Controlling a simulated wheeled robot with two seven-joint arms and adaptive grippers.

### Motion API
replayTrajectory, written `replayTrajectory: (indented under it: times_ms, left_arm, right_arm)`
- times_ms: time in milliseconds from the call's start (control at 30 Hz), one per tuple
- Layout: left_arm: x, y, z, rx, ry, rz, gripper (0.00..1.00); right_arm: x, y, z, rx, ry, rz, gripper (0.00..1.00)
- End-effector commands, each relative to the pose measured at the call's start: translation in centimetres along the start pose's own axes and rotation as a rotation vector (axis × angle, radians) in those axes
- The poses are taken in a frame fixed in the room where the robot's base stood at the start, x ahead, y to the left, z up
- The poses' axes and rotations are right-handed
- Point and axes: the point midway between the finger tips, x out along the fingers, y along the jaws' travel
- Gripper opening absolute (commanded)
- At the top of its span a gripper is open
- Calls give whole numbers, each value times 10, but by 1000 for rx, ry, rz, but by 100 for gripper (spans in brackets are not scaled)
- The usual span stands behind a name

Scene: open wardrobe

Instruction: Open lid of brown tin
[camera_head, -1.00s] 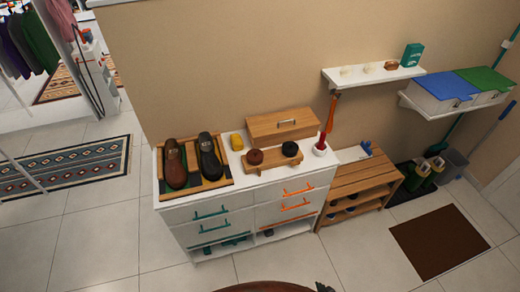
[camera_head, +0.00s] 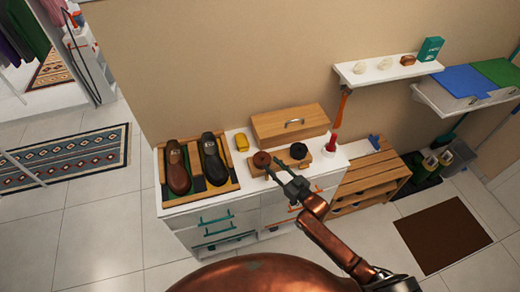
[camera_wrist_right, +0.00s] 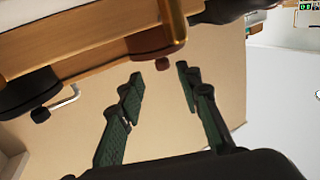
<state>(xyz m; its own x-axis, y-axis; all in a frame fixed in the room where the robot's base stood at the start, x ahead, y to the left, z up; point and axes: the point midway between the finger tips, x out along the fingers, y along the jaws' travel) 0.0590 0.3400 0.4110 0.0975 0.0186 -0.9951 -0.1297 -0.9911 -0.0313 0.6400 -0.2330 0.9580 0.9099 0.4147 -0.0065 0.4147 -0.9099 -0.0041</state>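The brown tin (camera_head: 261,159) sits on a small wooden stand (camera_head: 306,163) on top of the white cabinet, left of the black tin (camera_head: 298,151). My right gripper (camera_head: 272,166) is open with its fingertips close to the brown tin. The right wrist view looks turned over. There the brown tin's lid (camera_wrist_right: 149,43) lies just beyond the two open green-padded fingers (camera_wrist_right: 160,75), with nothing between the pads. Contact with the lid does not show. The black tin (camera_wrist_right: 28,92) is at the left of that view. My left gripper is not in view.
A wooden box (camera_head: 290,123) with a handle stands behind the stand. A shelf (camera_head: 350,77) hangs at right.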

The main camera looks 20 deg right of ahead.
Motion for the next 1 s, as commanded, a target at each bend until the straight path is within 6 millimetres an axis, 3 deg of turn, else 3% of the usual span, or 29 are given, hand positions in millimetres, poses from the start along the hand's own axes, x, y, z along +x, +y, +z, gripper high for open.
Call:
replayTrajectory:
  times_ms: [167, 433, 867, 1000]
  left_arm:
    - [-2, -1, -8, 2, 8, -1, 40]
    - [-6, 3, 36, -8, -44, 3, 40]
    - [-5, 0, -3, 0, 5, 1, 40]
    - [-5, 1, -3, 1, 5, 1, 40]
  right_arm:
    - [22, -1, -1, 1, 1, -1, 32]
    - [63, 0, 0, 0, -1, 0, 32]
    - [75, 0, 1, 1, -2, 1, 32]
    - [75, 0, 1, 1, -2, 1, 24]
